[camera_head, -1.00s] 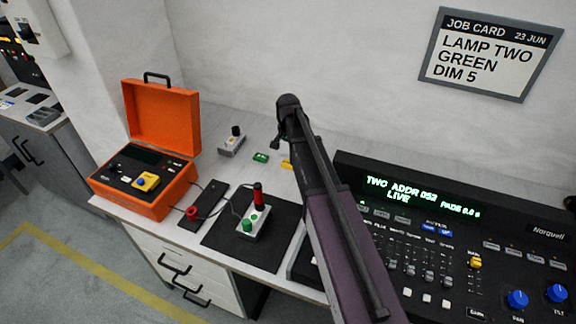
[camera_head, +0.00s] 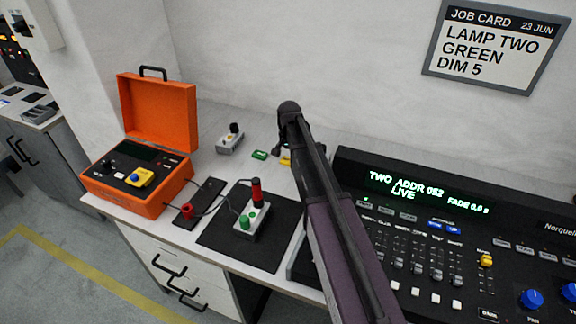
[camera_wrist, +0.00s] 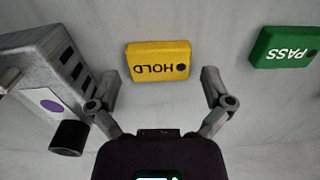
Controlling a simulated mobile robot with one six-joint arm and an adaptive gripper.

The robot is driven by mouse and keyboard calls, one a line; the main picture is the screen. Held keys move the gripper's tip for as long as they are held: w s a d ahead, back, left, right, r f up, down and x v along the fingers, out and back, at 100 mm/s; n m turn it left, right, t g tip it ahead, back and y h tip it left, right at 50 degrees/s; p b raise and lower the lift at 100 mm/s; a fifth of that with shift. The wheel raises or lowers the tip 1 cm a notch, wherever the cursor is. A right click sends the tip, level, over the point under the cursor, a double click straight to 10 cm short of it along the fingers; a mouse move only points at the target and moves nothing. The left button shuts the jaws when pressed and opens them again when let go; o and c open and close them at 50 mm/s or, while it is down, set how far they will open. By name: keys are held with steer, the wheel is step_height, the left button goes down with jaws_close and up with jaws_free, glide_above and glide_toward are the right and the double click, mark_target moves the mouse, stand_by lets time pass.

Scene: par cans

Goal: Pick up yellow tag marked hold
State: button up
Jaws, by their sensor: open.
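The yellow tag marked HOLD (camera_wrist: 158,61) lies flat on the light worktop, upside down in the wrist view, just beyond and between my fingertips. My gripper (camera_wrist: 160,84) is open and empty, one finger to each side below the tag. In the head view only a small part of the yellow tag (camera_head: 286,161) shows at the left edge of my arm. My gripper in the head view (camera_head: 278,148) is mostly hidden behind my arm.
A green PASS tag (camera_wrist: 286,49) lies right of the HOLD tag. A grey box with a black knob (camera_wrist: 48,85) stands close on the left. An orange case (camera_head: 140,185), a button box on a black mat (camera_head: 252,220) and a lighting console (camera_head: 440,245) crowd the bench.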

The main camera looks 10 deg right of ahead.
stand_by(0.6)
steer(key=c, duration=0.8)
